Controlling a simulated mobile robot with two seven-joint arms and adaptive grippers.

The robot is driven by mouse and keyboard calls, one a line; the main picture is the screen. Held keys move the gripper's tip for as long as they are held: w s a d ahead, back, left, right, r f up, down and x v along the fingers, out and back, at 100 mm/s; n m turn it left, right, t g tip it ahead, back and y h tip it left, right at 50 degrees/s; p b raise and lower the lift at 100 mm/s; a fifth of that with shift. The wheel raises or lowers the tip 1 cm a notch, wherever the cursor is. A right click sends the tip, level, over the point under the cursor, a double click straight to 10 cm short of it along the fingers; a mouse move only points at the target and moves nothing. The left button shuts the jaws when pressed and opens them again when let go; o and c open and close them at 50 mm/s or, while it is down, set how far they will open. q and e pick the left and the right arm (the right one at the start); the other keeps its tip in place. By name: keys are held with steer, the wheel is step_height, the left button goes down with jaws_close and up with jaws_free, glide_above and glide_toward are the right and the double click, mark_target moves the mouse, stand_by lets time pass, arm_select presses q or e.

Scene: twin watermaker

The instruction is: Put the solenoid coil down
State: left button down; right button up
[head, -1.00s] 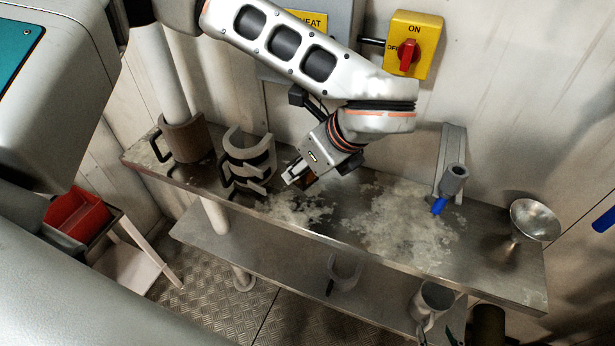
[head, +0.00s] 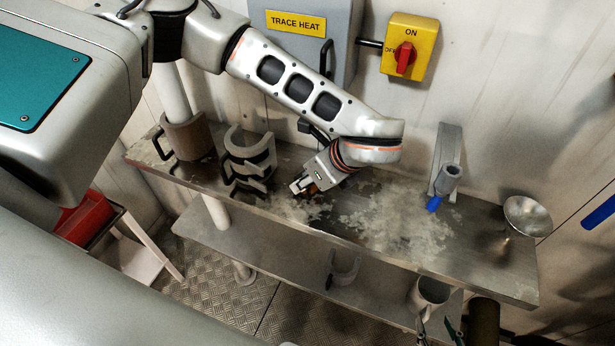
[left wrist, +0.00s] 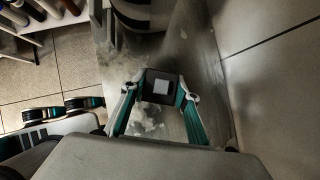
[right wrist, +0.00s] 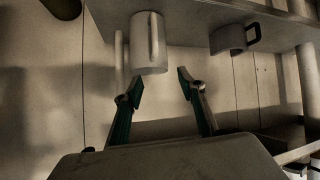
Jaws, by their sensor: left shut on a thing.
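The solenoid coil (left wrist: 160,87) is a dark block with a pale square on its face. In the left wrist view it sits between the two fingers of my left gripper (left wrist: 161,94), which is shut on it. In the head view my left gripper (head: 303,188) is low over the stained middle of the metal bench (head: 370,235), right of the dark clamps. The coil is mostly hidden there, and I cannot tell whether it touches the bench. My right gripper (right wrist: 157,83) is open and empty, its fingers apart just below a pale mug; it also shows at the bottom of the head view (head: 438,328).
Stacked clamps (head: 250,160) and a brown pipe collar (head: 187,137) stand left on the bench. A grey fitting with a blue end (head: 447,182) and a metal funnel (head: 527,214) stand right. The mug (head: 430,291) is by the lower shelf. A yellow switch (head: 408,47) is on the wall.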

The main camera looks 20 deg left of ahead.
arm_select(q)
steer(key=shift+f, duration=0.15)
steer(key=c, duration=1.6)
jaws_free()
steer(key=shift+c, duration=0.2)
steer(key=shift+o, duration=0.6)
